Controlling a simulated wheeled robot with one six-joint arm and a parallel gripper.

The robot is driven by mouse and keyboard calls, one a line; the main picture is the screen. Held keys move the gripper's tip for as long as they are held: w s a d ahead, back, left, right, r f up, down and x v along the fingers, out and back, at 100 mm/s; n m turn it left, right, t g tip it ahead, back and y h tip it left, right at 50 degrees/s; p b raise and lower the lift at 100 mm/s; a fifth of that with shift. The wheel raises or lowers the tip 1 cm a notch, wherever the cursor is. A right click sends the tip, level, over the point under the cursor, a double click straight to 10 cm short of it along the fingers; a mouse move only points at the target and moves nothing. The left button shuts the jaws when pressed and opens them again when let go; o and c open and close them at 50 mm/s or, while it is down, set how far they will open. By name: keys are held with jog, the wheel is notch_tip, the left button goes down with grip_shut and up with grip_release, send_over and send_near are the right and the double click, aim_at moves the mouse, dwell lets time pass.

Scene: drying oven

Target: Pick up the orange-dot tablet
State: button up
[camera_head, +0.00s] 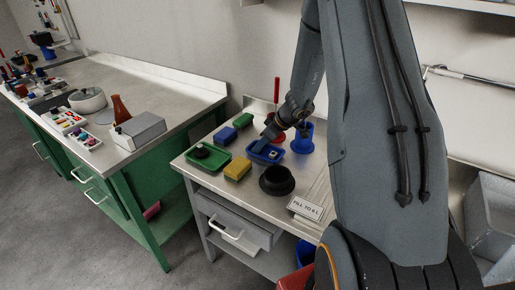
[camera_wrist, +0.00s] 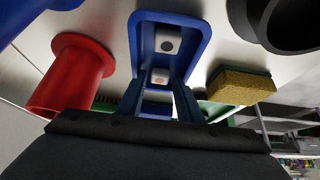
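The orange-dot tablet (camera_wrist: 158,80) is a small pale block with an orange dot, lying in a blue tray (camera_wrist: 196,22). A similar block with a dark dot (camera_wrist: 167,44) lies beside it in the same tray. In the head view the blue tray (camera_head: 277,160) stands on the grey bench, with a pale block (camera_head: 273,154) showing in it. My gripper (camera_wrist: 160,88) reaches over the tray with its fingers apart. In the wrist view the orange-dot tablet appears between the fingers, with gaps on both sides; whether the fingertips are at its height cannot be told.
A yellow sponge (camera_head: 237,168), a green tray (camera_head: 208,158) and a blue block (camera_head: 225,136) stand left of the blue tray. A blue cup (camera_head: 303,138) and a red part (camera_wrist: 75,72) are close by.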

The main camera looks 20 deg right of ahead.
jog(key=shift+f, duration=0.15)
jog(key=c, duration=0.8)
